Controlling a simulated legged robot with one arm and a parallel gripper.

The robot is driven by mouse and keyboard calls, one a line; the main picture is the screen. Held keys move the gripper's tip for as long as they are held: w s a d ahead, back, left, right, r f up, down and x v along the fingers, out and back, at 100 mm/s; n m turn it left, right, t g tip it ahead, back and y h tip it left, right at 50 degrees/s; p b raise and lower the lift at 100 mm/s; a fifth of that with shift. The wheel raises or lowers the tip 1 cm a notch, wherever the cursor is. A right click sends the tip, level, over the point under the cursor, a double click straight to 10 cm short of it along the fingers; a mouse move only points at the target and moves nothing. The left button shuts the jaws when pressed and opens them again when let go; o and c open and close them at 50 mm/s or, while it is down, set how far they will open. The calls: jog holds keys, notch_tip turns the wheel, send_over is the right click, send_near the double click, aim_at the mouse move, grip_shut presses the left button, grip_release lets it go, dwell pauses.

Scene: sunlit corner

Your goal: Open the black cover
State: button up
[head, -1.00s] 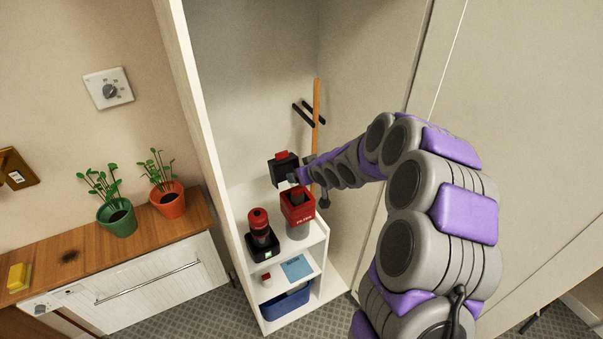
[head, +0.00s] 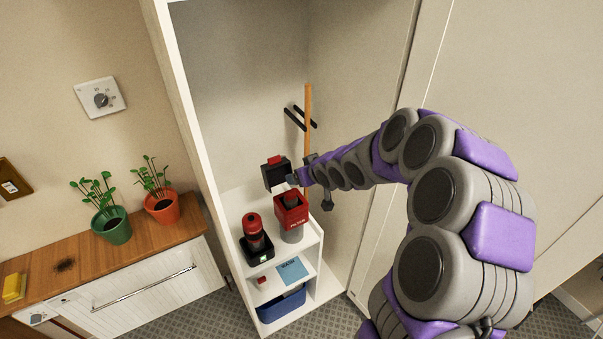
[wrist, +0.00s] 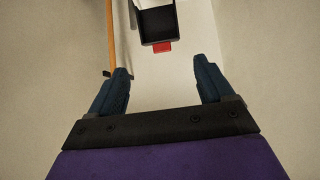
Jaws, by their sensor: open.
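A black box-like cover (head: 277,176) with a red tab (head: 275,160) on top is by the back of the white cabinet, behind the red filter container (head: 292,209). In the wrist view the black cover (wrist: 156,24) is at the top edge and partly cut off, with its red tab (wrist: 162,47) toward me. My gripper (head: 293,180) is just right of the cover in the head view; whether they touch is unclear there. In the wrist view my gripper (wrist: 164,75) has its two dark blue fingers wide apart and empty, short of the tab.
A red-and-black device (head: 254,236) stands on the same white shelf (head: 310,232). A wooden handle (head: 308,120) and black hooks (head: 300,118) are close to my arm. A blue bin (head: 283,305) is below. Potted plants stand on the wooden counter (head: 160,240) at left.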

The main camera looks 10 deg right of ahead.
jog(key=v, duration=0.2)
jog(key=p+v, duration=0.1)
jog(key=v, duration=0.2)
jog(key=shift+w+r, duration=0.25)
dwell(0.7)
jog(key=b+v, duration=0.2)
jog(key=v, duration=1.5)
jog(key=shift+d+r, duration=0.1)
jog(key=s+a+f+m+g+h+b, duration=0.1)
jog(key=s+a+f+g+b, duration=0.2)
jog(key=s+f+b, duration=0.7)
jog(key=s+a+f+m+g+h+b, duration=0.1)
jog(key=s+f+g+b, duration=0.6)
jog(key=s+f, duration=1.1)
jog(key=s+a+m+b, duration=0.1)
jog(key=s+b, duration=0.1)
jog(key=shift+s+a+m+g+h+b, duration=0.3)
jog(key=shift+s+a+g+h+b, duration=0.05)
jog(key=shift+a+g+h+b, duration=0.05)
